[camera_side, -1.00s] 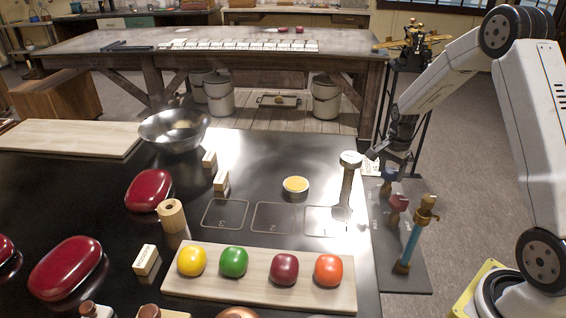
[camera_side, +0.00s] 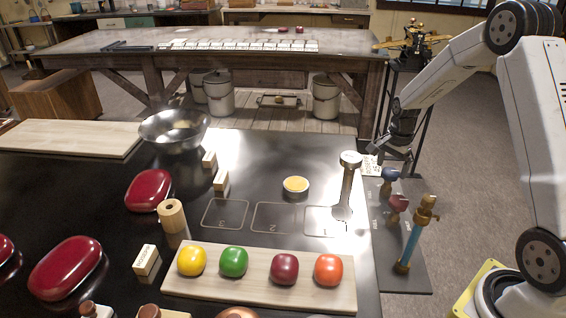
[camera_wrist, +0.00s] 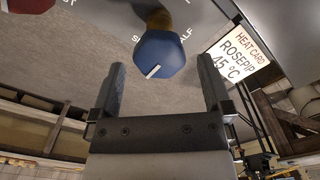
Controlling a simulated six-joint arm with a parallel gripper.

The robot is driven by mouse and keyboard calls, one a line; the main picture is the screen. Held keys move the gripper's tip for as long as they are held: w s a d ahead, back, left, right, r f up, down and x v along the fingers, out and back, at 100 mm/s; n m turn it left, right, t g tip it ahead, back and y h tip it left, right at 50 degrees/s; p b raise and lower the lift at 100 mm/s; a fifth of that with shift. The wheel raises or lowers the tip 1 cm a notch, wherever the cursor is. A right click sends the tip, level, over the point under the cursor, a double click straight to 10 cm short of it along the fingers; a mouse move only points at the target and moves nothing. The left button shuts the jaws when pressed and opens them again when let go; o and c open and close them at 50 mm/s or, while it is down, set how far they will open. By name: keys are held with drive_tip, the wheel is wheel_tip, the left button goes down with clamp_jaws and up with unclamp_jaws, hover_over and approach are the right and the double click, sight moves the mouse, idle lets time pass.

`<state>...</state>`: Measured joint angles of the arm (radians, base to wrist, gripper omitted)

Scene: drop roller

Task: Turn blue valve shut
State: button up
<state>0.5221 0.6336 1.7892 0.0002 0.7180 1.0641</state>
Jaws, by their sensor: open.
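The blue valve (camera_wrist: 160,56) is a faceted knob with a white pointer line on its face, on a brass stem. In the wrist view it lies ahead of and between my open fingers, not touching either. The pointer slants toward the lower left of its face; the dial lettering around it is partly hidden. In the side view the blue valve (camera_side: 390,174) sits at the far end of the grey valve panel (camera_side: 408,277). My gripper (camera_wrist: 162,88) is open and empty; in the side view it (camera_side: 392,160) is just above and behind the blue valve.
A red valve (camera_side: 398,203) and a brass tap on a blue pipe (camera_side: 411,245) stand nearer on the panel. A heat card (camera_wrist: 238,52) reading "ROSEPIP 45 °C" is beside the blue valve. A tall metal post (camera_side: 347,185) stands left of the panel.

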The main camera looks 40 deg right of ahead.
sight(388, 171)
drive_tip(key=shift+r, duration=3.15)
drive_tip(key=shift+w+a+r+n, duration=0.1)
drive_tip(key=shift+w+a+n, duration=0.15)
drive_tip(key=shift+a+n, duration=0.1)
drive_tip(key=w+a+r+n, duration=0.2)
drive_tip(key=a+n, duration=0.4)
drive_tip(key=a, duration=0.3)
drive_tip(key=s+a+f+n+t, duration=0.2)
drive_tip(key=s+a+f+n, duration=0.1)
drive_tip(key=s+a+n, duration=0.8)
drive_tip(key=s+a, duration=0.2)
drive_tip(key=s, duration=0.1)
drive_tip(key=shift+f+t, duration=0.2)
drive_tip(key=shift+t, duration=0.1)
